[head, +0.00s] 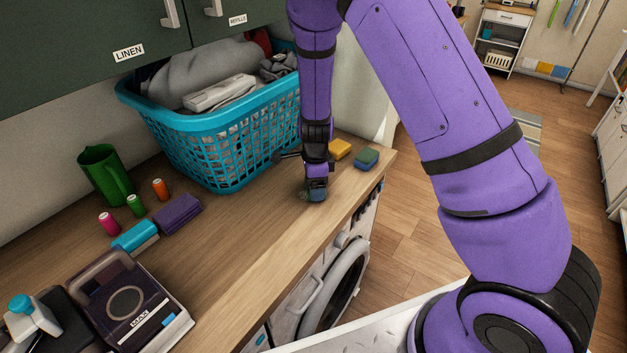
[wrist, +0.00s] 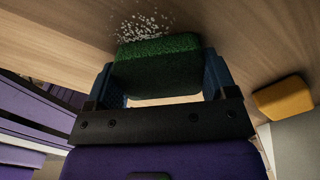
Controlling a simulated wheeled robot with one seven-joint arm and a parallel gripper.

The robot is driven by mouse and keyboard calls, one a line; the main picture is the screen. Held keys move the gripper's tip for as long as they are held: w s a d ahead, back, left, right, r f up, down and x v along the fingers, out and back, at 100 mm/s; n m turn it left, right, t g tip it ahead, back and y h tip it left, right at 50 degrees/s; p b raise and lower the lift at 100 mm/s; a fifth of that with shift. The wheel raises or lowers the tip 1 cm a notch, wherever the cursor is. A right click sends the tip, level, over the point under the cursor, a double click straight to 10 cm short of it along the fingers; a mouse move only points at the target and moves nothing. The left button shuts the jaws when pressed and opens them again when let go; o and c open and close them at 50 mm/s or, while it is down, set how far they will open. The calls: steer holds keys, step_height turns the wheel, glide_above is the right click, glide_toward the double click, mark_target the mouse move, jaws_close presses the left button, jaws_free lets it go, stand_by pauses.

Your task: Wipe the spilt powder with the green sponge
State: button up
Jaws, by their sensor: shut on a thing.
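The green sponge (wrist: 157,68) is between the two blue fingers of my gripper (wrist: 160,85), which is shut on it. In the wrist view, the spilt white powder (wrist: 143,27) lies on the wooden counter as a speckled patch at the sponge's far edge. In the head view, my gripper (head: 315,194) points down at the counter in front of the laundry basket. The sponge is mostly hidden there by the gripper, and I cannot make out the powder. Whether the sponge touches the counter is hard to tell.
A yellow sponge (head: 340,149) and a blue sponge with a green top (head: 367,157) sit near the counter's right end. A turquoise laundry basket (head: 221,138) stands behind my gripper. A green jug (head: 105,174), spools and folded cloths are at left. The counter's front middle is clear.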

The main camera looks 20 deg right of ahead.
steer(key=shift+s, duration=0.8)
steer(key=shift+w, duration=1.7)
steer(key=shift+s, duration=0.15)
steer(key=shift+s, duration=0.8)
steer(key=shift+s, duration=0.15)
